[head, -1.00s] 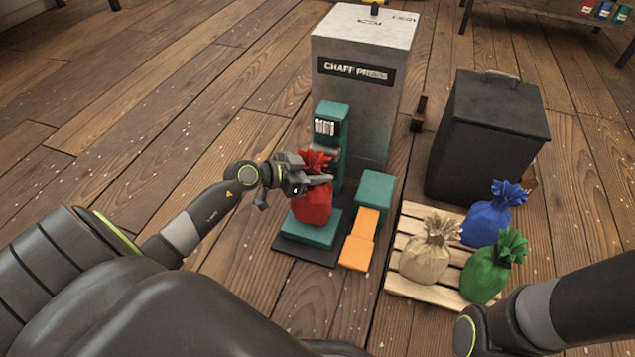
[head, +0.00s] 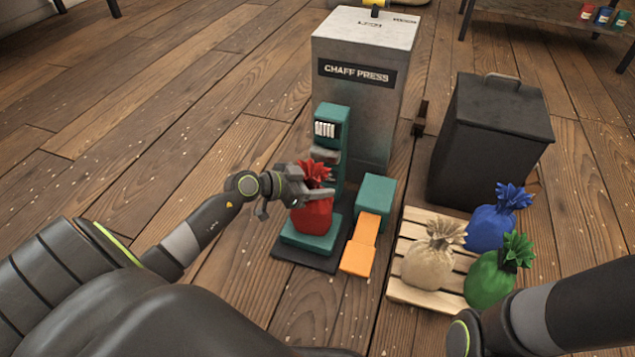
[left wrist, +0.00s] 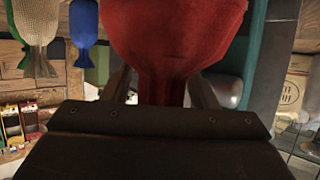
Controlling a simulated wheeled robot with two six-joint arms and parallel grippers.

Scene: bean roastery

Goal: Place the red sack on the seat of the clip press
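The red sack (head: 312,217) is upright over the teal seat (head: 303,244) of the clip press (head: 331,125). Its base looks on or just above the seat; I cannot tell if it bears its weight there. My left gripper (head: 297,197) is shut on the sack's gathered neck, below its ruffled top. The left wrist view shows the red sack (left wrist: 178,35) upside down, its neck close between the two fingers (left wrist: 160,90). My right arm crosses the lower right of the head view; its gripper is out of view.
A chaff press cabinet (head: 360,105) stands behind. An orange and teal block (head: 360,243) sits right of the seat. A pallet (head: 412,290) holds beige (head: 430,262), blue (head: 490,230) and green (head: 488,282) sacks. A dark bin (head: 488,140) stands behind them. Floor at left is clear.

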